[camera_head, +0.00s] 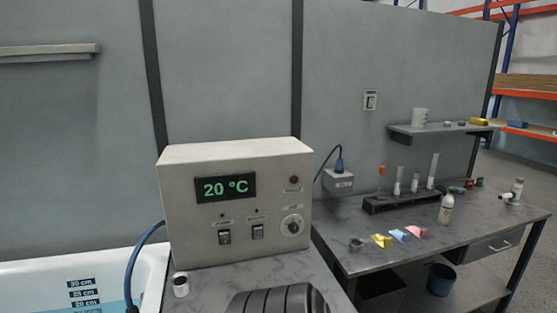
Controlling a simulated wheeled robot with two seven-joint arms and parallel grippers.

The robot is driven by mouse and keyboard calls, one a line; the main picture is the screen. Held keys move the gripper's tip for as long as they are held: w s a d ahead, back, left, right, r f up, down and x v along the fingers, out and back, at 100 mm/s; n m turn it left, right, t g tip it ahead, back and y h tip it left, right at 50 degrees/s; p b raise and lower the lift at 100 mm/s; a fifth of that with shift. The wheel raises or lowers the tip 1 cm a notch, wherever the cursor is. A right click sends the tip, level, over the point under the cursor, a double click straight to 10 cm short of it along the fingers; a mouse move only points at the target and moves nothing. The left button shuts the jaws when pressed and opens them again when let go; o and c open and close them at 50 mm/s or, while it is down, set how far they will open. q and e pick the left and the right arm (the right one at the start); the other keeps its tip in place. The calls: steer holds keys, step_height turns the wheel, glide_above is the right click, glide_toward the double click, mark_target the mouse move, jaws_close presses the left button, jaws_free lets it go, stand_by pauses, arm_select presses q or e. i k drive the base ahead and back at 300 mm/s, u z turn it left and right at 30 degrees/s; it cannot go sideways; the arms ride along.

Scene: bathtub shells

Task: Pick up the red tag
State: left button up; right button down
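A pinkish-red tag (416,231) lies on the right-hand grey workbench (460,225), near its front left part. It is the rightmost of a row of three small folded-looking tags, beside a light blue tag (400,235) and a yellow tag (381,240).
A control box (235,200) reading 20 °C stands left of the bench. Behind the tags are a dark rack (400,203) with tubes and a white bottle (446,208). A grey ring-like item (356,244) lies left of them. A bathtub (145,265) is at left.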

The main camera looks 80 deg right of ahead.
mark_target(469, 183)
steer(key=u, duration=0.05)
steer(key=k, duration=2.85)
steer(key=z, duration=3.4)
steer(key=i, duration=1)
steer(key=u, duration=0.05)
